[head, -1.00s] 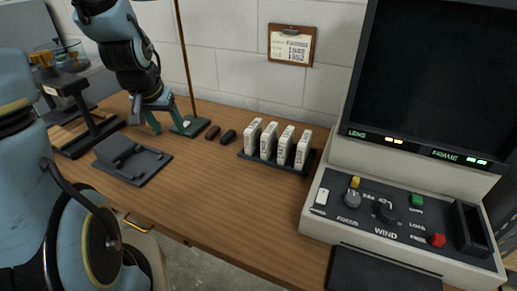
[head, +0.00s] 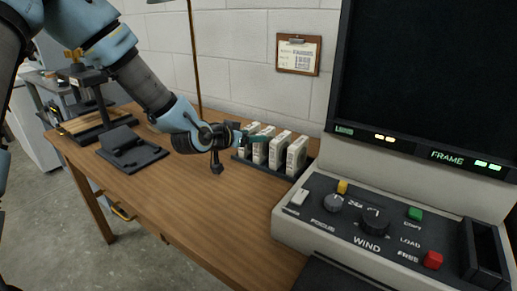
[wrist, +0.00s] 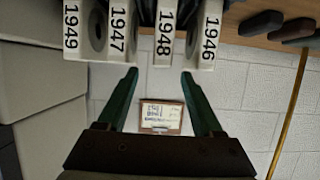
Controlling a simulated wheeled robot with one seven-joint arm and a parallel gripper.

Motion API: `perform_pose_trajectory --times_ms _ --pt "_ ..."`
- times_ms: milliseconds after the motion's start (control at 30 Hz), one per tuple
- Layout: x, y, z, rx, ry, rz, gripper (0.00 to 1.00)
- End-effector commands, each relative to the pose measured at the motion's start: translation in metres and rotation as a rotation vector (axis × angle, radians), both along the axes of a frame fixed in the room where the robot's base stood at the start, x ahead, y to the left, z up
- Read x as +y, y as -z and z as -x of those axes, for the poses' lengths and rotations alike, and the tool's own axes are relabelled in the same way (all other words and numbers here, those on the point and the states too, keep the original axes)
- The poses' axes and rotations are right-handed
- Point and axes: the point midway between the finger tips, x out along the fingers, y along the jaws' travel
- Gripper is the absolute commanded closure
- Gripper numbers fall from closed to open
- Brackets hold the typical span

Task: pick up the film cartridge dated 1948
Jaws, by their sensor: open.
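The film cartridge dated 1948 (wrist: 165,35) is a white block with a dark printed date, standing in a row with others. In the wrist view it lies between 1947 (wrist: 118,30) and 1946 (wrist: 209,32), with 1949 (wrist: 72,28) at the far left. My gripper (wrist: 160,73) is open and empty; its two green fingertips sit either side of the 1948 column, just short of its end. In the head view my gripper (head: 250,138) is at the left end of the row and partly hides the cartridges there. The dates cannot be read in that view.
The cartridges stand in a dark rack (head: 262,170) on the wooden table. A film reader (head: 380,225) with knobs and a large screen stands close on the right. A clipboard (head: 298,55) hangs on the wall. A dark stand (head: 130,148) lies left.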

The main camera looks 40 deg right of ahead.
Motion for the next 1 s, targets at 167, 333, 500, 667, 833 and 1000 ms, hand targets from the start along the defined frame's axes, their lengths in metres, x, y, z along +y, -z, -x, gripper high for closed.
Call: perform_pose_trajectory --times_ms 167,333,500,667,833,1000 --pt "-0.023 0.009 -0.006 0.002 -0.001 -0.001 0.32" --pt "-0.032 0.013 -0.009 0.001 -0.001 -0.003 0.32" --pt "-0.050 0.019 -0.015 0.004 -0.001 -0.003 0.32" --pt "-0.069 0.028 -0.021 0.003 -0.002 -0.003 0.32" --pt "-0.075 0.032 -0.022 0.002 -0.001 -0.005 0.32" --pt "-0.075 0.033 -0.022 0.001 -0.002 -0.004 0.32"
